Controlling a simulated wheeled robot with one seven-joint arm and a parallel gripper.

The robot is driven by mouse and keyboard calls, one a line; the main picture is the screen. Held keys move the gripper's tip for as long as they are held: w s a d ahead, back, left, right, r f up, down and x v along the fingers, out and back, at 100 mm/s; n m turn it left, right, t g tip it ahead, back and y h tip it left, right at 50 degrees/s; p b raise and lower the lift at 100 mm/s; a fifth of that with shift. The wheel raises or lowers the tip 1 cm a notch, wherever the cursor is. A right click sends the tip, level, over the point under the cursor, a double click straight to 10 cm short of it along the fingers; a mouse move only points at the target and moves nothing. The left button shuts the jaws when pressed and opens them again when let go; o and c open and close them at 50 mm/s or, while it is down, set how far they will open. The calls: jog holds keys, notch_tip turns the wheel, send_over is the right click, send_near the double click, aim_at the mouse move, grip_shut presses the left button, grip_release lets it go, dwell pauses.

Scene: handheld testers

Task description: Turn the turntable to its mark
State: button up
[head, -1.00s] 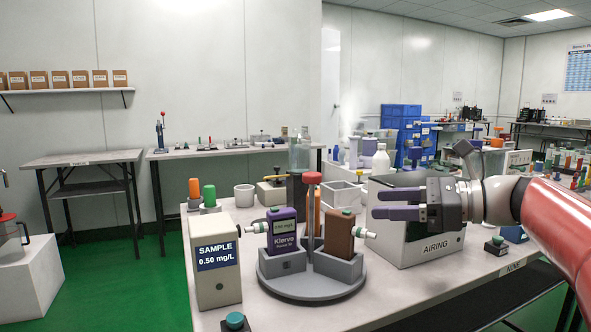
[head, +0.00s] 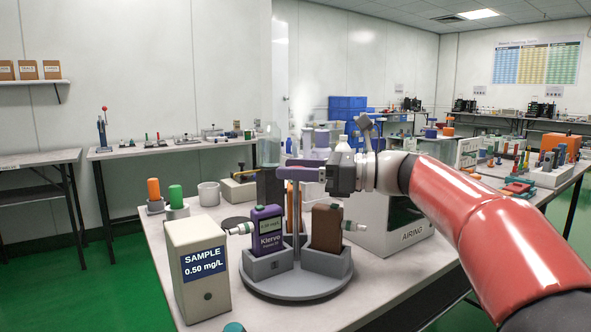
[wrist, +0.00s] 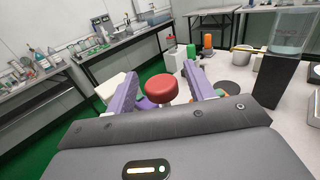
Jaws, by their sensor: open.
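The turntable (head: 297,287) is a grey disc on the near bench with two grey holders. One holds a purple tester labelled Klervo (head: 268,232), the other a brown tester (head: 326,228). A post (head: 298,212) rises from its middle. Its red knob (wrist: 161,90) shows in the wrist view between my purple fingers, which are open with gaps on both sides. In the head view my gripper (head: 290,173) is at the post's top and hides the knob. I cannot make out a mark on the turntable.
A SAMPLE box (head: 196,275) stands close at the turntable's left, and the AIRING box (head: 400,235) at its right. White nozzles point from both sides near the testers. Orange and green bottles (head: 175,197) and a dark stand with a glass vessel (head: 270,185) are behind.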

jog(key=shift+a, duration=0.1)
grip_shut()
dwell(0.3)
